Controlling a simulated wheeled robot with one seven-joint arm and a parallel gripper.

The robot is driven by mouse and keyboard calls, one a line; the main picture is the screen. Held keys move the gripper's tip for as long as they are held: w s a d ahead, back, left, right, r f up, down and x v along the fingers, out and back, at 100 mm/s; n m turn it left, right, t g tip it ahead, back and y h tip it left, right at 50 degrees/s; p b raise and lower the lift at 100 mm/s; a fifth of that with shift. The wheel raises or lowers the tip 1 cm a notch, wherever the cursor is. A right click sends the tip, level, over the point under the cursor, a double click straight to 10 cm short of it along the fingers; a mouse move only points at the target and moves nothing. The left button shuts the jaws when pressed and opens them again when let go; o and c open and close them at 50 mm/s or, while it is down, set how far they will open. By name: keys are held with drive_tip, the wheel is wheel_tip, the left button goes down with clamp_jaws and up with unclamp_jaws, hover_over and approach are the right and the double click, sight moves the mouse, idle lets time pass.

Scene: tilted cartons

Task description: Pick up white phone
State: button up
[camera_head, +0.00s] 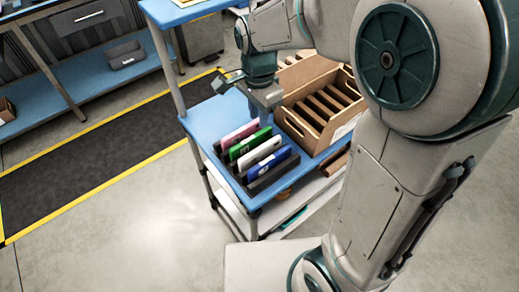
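The white phone (260,152) stands on edge in a dark slotted rack (262,182) on the blue cart top. It is between a green phone (250,142) and a blue phone (269,163). A pink phone (239,134) stands behind the green one. My gripper (255,92) is above and behind the rack, apart from the white phone. Its fingers are small and partly hidden by the wrist, so I cannot tell whether they are open. I see nothing held in it.
A brown slotted wooden crate (317,101) sits right of the rack on the cart (205,118). A blue workbench shelf (105,75) with a grey box (126,54) is at upper left. A dark floor mat (90,160) with yellow edges lies left of the cart.

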hover_over(260, 148)
drive_tip(key=f, duration=0.8)
drive_tip(key=shift+a, duration=0.2)
drive_tip(key=shift+s+d+f, duration=0.1)
drive_tip(key=shift+f, duration=2.7)
clamp_jaws()
